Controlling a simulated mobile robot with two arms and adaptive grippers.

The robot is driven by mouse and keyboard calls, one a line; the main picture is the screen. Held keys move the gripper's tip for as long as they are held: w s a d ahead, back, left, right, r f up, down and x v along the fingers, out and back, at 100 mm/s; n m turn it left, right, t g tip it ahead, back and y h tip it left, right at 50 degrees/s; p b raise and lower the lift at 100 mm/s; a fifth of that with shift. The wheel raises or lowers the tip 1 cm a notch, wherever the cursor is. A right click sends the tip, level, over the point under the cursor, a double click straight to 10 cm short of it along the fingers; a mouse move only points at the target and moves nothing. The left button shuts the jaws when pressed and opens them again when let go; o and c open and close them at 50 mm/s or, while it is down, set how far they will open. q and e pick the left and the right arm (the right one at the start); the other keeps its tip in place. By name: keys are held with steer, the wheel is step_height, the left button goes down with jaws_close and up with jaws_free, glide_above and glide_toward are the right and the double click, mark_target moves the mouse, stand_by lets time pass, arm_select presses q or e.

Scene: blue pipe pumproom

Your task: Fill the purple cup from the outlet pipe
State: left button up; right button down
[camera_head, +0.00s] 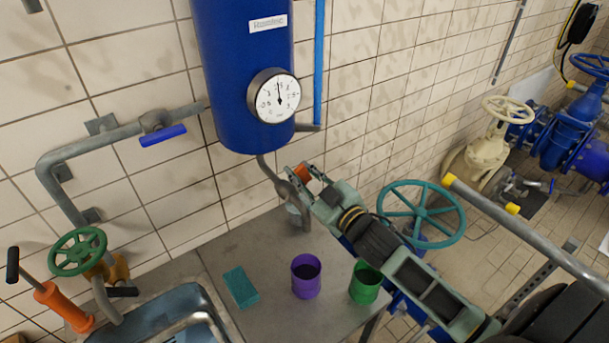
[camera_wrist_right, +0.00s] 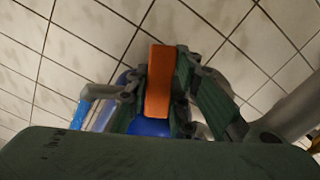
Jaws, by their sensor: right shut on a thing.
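The purple cup (camera_head: 306,285) stands upright on the grey counter, its inside dark; I cannot tell whether it holds liquid. The outlet pipe (camera_head: 268,172) comes from under the blue tank and bends down behind the cup, its lower end (camera_head: 294,212) partly unclear. My right gripper (camera_head: 300,177) is up beside this pipe, shut on an orange handle (camera_head: 303,171). The orange handle (camera_wrist_right: 159,85) also shows between the fingers in the right wrist view. The cup is below the gripper, apart from it. My left gripper is not in view.
A green cup (camera_head: 364,290) stands right of the purple cup, close to my right arm. A teal sponge (camera_head: 240,287) lies to the left. A sink (camera_head: 195,318) is at front left. The blue tank (camera_head: 243,70) with a gauge (camera_head: 277,97) hangs above. A teal handwheel (camera_head: 438,206) is at right.

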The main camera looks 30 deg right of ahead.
steer(key=shift+r+m+g+h, duration=0.2)
steer(key=shift+m+g+h, duration=0.1)
steer(key=shift+g+h, duration=0.3)
steer(key=shift+f+g, duration=0.1)
steer(key=shift+g, duration=0.2)
steer(key=c, duration=1.8)
jaws_free()
steer(key=shift+s, duration=0.2)
steer(key=s+r, duration=0.2)
steer(key=s, duration=0.9)
steer(key=shift+s+d+r, duration=0.2)
